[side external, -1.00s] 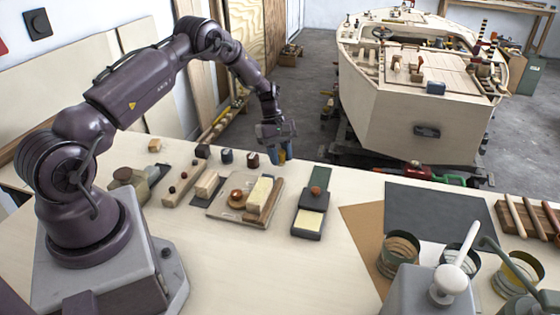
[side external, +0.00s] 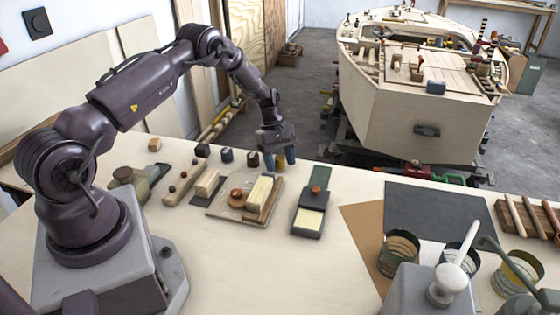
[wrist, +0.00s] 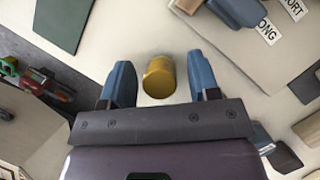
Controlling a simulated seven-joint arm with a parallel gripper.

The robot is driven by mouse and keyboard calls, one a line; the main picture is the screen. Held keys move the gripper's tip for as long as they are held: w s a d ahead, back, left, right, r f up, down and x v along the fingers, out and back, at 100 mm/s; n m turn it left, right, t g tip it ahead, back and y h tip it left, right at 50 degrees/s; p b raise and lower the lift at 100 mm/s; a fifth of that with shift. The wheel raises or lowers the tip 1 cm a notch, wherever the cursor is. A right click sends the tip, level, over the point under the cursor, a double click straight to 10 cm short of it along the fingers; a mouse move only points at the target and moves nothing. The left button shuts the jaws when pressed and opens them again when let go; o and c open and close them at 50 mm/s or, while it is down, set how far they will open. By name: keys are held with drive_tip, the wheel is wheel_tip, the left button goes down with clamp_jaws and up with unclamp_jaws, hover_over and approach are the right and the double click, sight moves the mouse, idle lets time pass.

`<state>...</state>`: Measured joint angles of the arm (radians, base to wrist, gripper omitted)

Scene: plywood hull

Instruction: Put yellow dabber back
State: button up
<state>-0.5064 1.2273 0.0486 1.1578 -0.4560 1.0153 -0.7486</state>
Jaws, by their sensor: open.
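The yellow dabber (wrist: 158,77) is a short yellow cylinder standing on the pale bench top. In the wrist view it sits between my two blue fingers, with a gap on both sides. In the side external view a bit of the yellow dabber (side external: 280,163) shows between the fingers, near the bench's far edge. My gripper (side external: 278,158) is open and points down over it; it also shows in the wrist view (wrist: 160,66). The dabber's lower part is partly hidden in the side external view.
Several dark-capped small pieces (side external: 226,155) stand in a row to the left. A board with a cream block (side external: 230,212) and a dark tray with a yellow pad (side external: 308,222) lie nearer. Open tins (side external: 399,253) stand at right. The bench centre front is clear.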

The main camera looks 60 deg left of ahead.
drive_tip(key=v, duration=1.1)
drive_tip(key=s+d+r+m+y, duration=0.15)
drive_tip(key=d+r+m, duration=0.4)
drive_tip(key=r, duration=0.85)
drive_tip(key=s+d+r+m+t+y, duration=0.2)
drive_tip(key=s+d+r+m, duration=0.1)
drive_tip(key=s+d+r, duration=0.45)
drive_tip(key=s+d+r+m+t, duration=0.1)
drive_tip(key=s+d+m, duration=0.3)
drive_tip(key=s, duration=0.4)
drive_tip(key=s+d+r+m+t+y, duration=0.1)
drive_tip(key=s+d+m+t, duration=0.1)
drive_tip(key=s+d+m, duration=0.3)
drive_tip(key=s+d, duration=0.2)
drive_tip(key=s, duration=0.1)
drive_tip(key=shift+r+t, duration=0.3)
drive_tip(key=shift+m, duration=0.25)
drive_tip(key=shift+c, duration=0.5)
